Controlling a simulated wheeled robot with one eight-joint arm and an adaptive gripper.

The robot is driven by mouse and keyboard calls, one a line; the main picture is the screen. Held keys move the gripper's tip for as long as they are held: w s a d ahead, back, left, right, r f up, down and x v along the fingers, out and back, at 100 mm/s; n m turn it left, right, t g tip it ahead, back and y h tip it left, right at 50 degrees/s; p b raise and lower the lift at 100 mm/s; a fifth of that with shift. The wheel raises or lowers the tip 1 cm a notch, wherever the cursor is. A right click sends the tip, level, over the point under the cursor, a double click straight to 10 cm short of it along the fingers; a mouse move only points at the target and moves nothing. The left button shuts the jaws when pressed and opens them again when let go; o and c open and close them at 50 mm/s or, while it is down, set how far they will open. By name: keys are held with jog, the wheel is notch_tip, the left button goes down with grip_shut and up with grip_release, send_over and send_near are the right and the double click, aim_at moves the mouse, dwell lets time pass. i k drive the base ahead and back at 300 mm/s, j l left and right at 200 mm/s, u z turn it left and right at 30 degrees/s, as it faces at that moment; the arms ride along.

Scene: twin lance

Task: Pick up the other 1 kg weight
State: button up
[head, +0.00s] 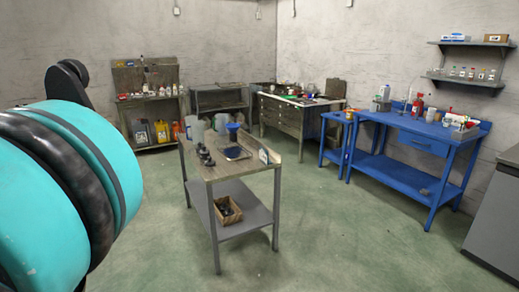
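Small dark objects (205,155), which may be weights, stand on the top of a cart (228,171) in the middle of the room. They are too small to tell their marking or their exact number. My gripper is not in view. Only a large teal and black part of my arm shows at the left edge, close to the camera, and it hides that side.
A blue scale-like tray (235,153) and a blue funnel (232,130) are on the cart. A wooden box (228,211) sits on its lower shelf. A blue workbench (388,173) stands right. The green floor (330,245) is clear in front.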

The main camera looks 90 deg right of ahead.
aim_at(197, 148)
jog(key=z, duration=2.55)
jog(key=i+j+z, duration=0.1)
jog(key=z, duration=0.35)
jog(key=i+j+z, duration=0.15)
jog(key=z, duration=0.3)
jog(key=i+j+z, duration=0.2)
jog(key=j, duration=0.25)
jog(key=i+j+z, duration=0.15)
jog(key=j, duration=0.35)
jog(key=i+j+z, duration=0.2)
jog(key=j, duration=0.25)
jog(key=j+z, duration=0.2)
jog(key=j, duration=0.3)
